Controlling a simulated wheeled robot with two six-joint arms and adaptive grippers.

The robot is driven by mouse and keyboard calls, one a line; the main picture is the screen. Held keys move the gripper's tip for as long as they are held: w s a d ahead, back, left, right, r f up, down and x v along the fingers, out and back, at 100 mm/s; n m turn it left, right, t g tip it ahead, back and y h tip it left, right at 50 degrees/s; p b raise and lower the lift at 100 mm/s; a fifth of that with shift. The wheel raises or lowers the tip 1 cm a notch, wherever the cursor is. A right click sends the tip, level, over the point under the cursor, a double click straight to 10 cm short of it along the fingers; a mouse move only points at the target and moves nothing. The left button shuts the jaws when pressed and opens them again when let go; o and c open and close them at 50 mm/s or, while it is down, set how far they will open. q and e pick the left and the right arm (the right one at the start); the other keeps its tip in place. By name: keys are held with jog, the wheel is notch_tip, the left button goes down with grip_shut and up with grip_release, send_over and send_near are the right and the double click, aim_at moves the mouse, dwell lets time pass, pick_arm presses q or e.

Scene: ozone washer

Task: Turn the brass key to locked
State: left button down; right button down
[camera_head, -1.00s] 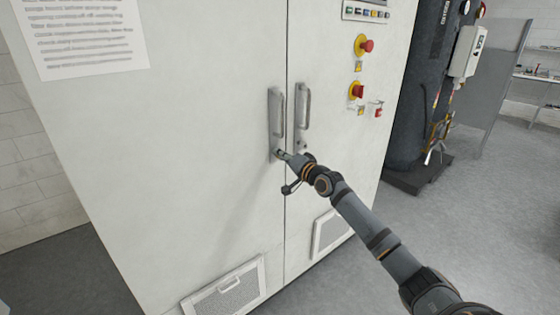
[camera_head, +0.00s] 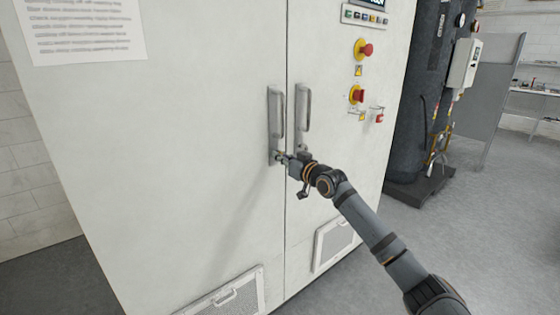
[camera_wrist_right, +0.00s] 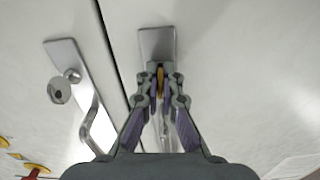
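The brass key (camera_wrist_right: 160,77) shows in the right wrist view as a thin yellowish piece between my right gripper's two fingertips (camera_wrist_right: 160,86). The fingers are close together with the key between them, in front of the metal plate (camera_wrist_right: 156,43) of the left door's handle. In the head view the right gripper (camera_head: 285,158) reaches the lower end of the left door handle (camera_head: 276,112); the key is too small or hidden there. The key's exact angle and any lock marking cannot be read. My left gripper is not in view.
The right door handle (camera_head: 302,108) is close beside; its plate (camera_wrist_right: 65,55) carries a round silver knob (camera_wrist_right: 59,90). Red emergency buttons (camera_head: 356,95) sit on the white cabinet (camera_head: 190,130) to the right. A dark tank (camera_head: 411,110) stands further right. Floor on the right is open.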

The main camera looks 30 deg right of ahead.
jog(key=shift+n, duration=0.5)
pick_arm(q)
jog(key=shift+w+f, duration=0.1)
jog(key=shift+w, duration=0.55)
pick_arm(e)
jog(key=shift+n, duration=0.3)
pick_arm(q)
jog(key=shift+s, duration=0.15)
pick_arm(e)
jog(key=c, duration=1.5)
grip_release()
jog(key=shift+c, duration=0.2)
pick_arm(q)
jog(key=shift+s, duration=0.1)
